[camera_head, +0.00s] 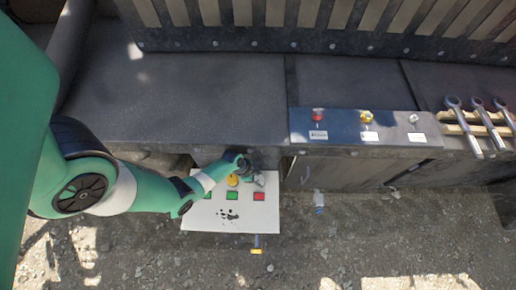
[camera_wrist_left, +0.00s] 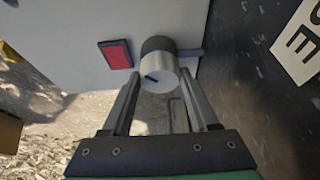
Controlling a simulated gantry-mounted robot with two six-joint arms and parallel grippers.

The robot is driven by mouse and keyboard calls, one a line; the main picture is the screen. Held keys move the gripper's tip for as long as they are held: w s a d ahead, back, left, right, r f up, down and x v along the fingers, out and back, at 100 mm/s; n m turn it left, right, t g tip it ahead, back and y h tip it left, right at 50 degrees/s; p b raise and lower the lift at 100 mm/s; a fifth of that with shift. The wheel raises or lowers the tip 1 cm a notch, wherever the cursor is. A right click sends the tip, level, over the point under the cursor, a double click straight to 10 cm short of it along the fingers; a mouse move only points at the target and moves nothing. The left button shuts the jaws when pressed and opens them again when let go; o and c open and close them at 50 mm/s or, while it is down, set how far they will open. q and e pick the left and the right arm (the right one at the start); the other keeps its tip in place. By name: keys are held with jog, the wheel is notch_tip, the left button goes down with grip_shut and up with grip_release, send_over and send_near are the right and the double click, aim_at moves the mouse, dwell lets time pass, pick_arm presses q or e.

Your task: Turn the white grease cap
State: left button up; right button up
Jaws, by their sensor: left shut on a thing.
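The white grease cap (camera_wrist_left: 158,88) is a short pale cylinder with a dark mark on its face, on a dark round base (camera_wrist_left: 158,44). In the left wrist view it sits between the fingers of my left gripper (camera_wrist_left: 160,78), which is shut on it. In the head view my left arm reaches in from the left, and the gripper (camera_head: 250,172) is at the top edge of a white board. The white cap (camera_head: 260,180) shows there only in part beside the gripper. My right gripper is not in view.
The white board (camera_head: 262,218) has a yellow cap (camera_head: 232,180) and green (camera_head: 232,196) and red squares (camera_head: 259,197). A metal panel (camera_head: 345,133) with red, yellow and white knobs is up to the right. Several wrenches (camera_head: 470,130) lie far right. Gravel ground lies below.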

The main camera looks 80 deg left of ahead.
aim_at(231, 178)
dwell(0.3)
pick_arm(q)
jog(key=o, duration=1.4)
jog(key=shift+c, duration=0.2)
jog(key=shift+r, duration=0.1)
jog(key=shift+s+r+p, duration=0.1)
jog(key=shift+r+p, duration=0.2)
jog(key=shift+p, duration=0.15)
jog(key=shift+s+a+r+p, duration=0.1)
jog(key=shift+s+r+p, duration=0.1)
jog(key=shift+r+p, duration=0.45)
jog(key=s+a+p, duration=0.1)
jog(key=s, duration=0.2)
jog(key=s+a+p, duration=0.1)
jog(key=s, duration=0.3)
jog(key=s+a+p, duration=0.1)
jog(key=s, duration=0.2)
jog(key=shift+s+a+f, duration=0.15)
jog(key=shift+s+f, duration=0.1)
jog(key=shift+f, duration=0.15)
jog(key=shift+s+a+f, duration=0.1)
jog(key=shift+s, duration=0.35)
